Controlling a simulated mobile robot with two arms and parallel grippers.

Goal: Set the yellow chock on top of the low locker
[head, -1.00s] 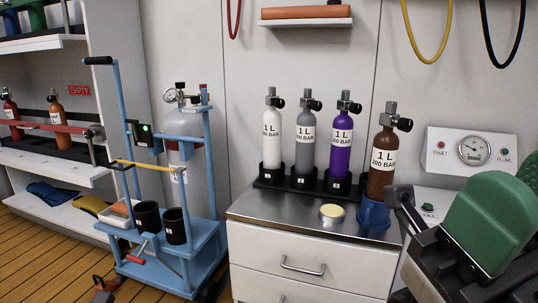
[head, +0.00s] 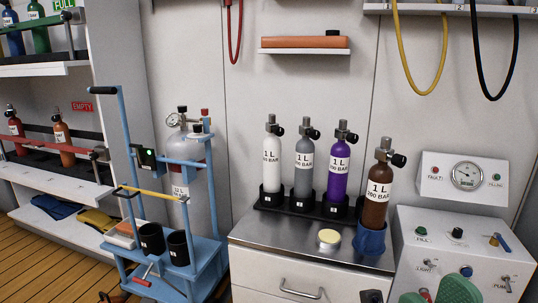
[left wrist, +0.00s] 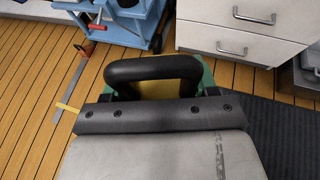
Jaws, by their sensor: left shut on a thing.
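In the left wrist view, my left gripper (left wrist: 160,78) is shut on the yellow chock (left wrist: 166,89). Only a small yellow patch of the chock shows, framed by a black loop and green edges; the rest is hidden. It is held above the wooden floor, in front of a white drawer unit (left wrist: 246,32). In the head view this low locker (head: 262,267) has a steel top, with free surface at its front left. Neither gripper's fingertips show clearly in the head view; green rounded parts of mine appear at the bottom right.
A rack of several cylinders (head: 305,208) stands along the back of the steel top. A brown cylinder (head: 376,197) in a blue base stands at the right. A round yellow-topped tin (head: 329,239) lies near the middle. A blue trolley (head: 193,262) stands left, a control console (head: 450,250) right.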

